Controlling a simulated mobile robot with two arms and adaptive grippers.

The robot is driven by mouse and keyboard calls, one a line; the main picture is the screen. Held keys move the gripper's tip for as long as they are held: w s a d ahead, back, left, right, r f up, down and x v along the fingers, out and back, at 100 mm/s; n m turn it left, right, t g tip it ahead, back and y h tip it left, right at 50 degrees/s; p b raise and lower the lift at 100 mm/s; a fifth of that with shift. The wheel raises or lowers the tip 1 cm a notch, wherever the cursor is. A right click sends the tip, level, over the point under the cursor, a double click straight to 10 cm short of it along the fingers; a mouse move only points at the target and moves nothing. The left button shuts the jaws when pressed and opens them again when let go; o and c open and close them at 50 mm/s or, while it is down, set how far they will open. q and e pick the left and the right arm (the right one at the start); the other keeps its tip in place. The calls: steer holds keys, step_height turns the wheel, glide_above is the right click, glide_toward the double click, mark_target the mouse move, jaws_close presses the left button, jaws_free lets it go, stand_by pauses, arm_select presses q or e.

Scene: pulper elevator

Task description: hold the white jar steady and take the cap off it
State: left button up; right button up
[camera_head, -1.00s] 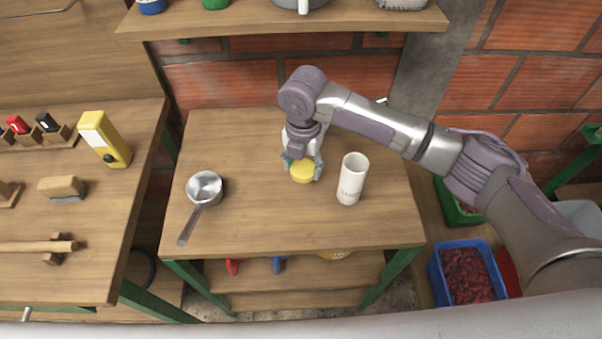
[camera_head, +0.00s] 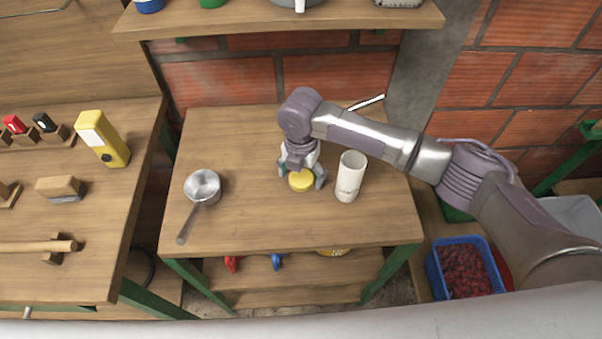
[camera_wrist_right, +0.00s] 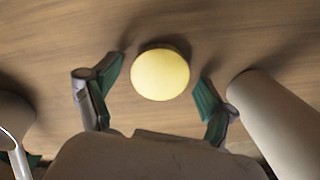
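The yellow round cap (camera_head: 301,181) is on the small wooden table, apart from the white jar (camera_head: 349,180). The jar stands upright to its right, with dark lettering on its side and a pale, uncapped top. My right gripper (camera_head: 302,180) points down over the cap with its fingers spread on either side. In the right wrist view the cap (camera_wrist_right: 160,74) lies just beyond the open fingertips (camera_wrist_right: 158,82), with gaps on both sides. The jar (camera_wrist_right: 280,125) is right of the right-hand finger there. My left gripper is not in view.
A metal saucepan (camera_head: 203,187) sits on the table's left side, its handle toward the front. A white stick-like item (camera_head: 367,103) lies at the back right. The front middle of the table is clear. A workbench with a yellow device (camera_head: 103,139) stands left.

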mark_target(301, 178)
step_height(301, 178, up, 12)
steer(key=shift+r+b, duration=0.2)
steer(key=shift+b, duration=0.1)
stand_by(0.3)
